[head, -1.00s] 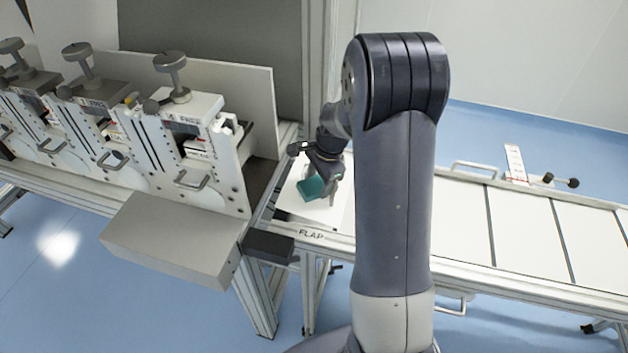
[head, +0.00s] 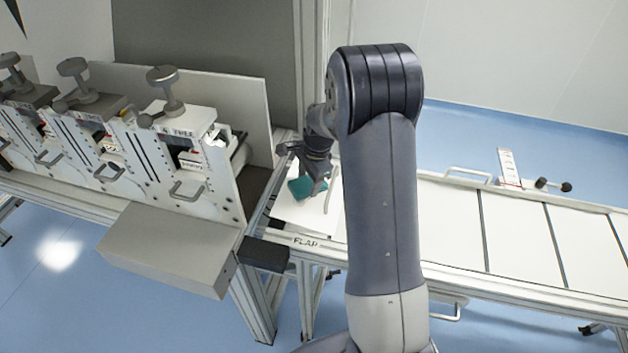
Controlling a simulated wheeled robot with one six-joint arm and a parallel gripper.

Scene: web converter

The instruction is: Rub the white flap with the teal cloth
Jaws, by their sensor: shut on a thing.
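The white flap (head: 304,222) lies between the stations and the conveyor, with the label FLAP on the frame edge in front of it. The teal cloth (head: 301,188) is a small folded block over the flap's far left part. My gripper (head: 309,181) is shut on the cloth from above. The cloth seems to be on or just above the flap; I cannot tell if they touch. My arm hides the flap's right side.
White stations with knobs and handles (head: 188,188) stand at the left. A grey box (head: 168,250) juts out in front of them, and a dark block (head: 266,254) sits beside the flap. The white conveyor (head: 450,225) runs off to the right.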

